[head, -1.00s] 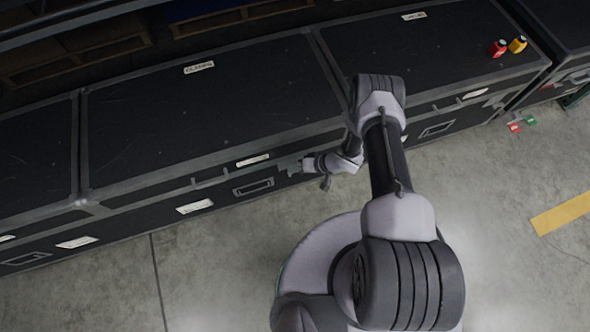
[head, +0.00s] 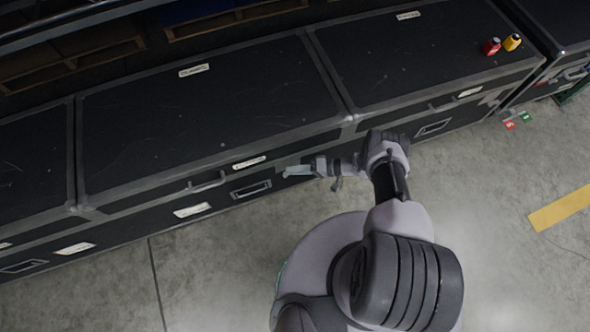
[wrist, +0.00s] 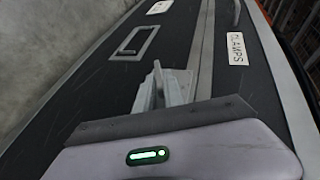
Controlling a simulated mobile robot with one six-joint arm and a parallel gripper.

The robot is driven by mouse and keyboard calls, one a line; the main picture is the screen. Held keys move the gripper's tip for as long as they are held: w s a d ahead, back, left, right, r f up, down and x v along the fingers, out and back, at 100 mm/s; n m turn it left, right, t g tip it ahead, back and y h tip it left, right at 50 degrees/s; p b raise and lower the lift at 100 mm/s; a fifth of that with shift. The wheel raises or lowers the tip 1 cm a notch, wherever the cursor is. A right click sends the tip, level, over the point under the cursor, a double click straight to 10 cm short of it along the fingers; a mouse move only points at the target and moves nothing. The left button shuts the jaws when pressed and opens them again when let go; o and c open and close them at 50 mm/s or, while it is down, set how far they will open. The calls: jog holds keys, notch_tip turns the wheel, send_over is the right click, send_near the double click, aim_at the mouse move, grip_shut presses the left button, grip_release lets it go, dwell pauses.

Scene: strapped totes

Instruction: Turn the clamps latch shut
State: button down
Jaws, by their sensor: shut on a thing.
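The clamps case is a long black case with grey metal edges; its lid (head: 200,110) is closed, with a white label (head: 194,70) on top. The wrist view shows its CLAMPS label (wrist: 237,51) on the front. My gripper (head: 298,171) is at the case's front face, right of the front label (head: 250,162). In the wrist view my gripper (wrist: 158,88) is shut on a small grey metal part at the front, which I take as the latch.
A recessed handle (head: 251,189) and a white card (head: 193,210) are on the case's front. A red bottle (head: 491,46) and a yellow bottle (head: 512,42) stand on the case to the right. The concrete floor (head: 220,270) in front is clear.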

jog(key=shift+w+r, duration=0.1)
dwell(0.3)
jog(key=c, duration=1.6)
grip_release()
jog(key=shift+o, duration=0.2)
jog(key=v, duration=1.7)
jog(key=shift+d, duration=0.25)
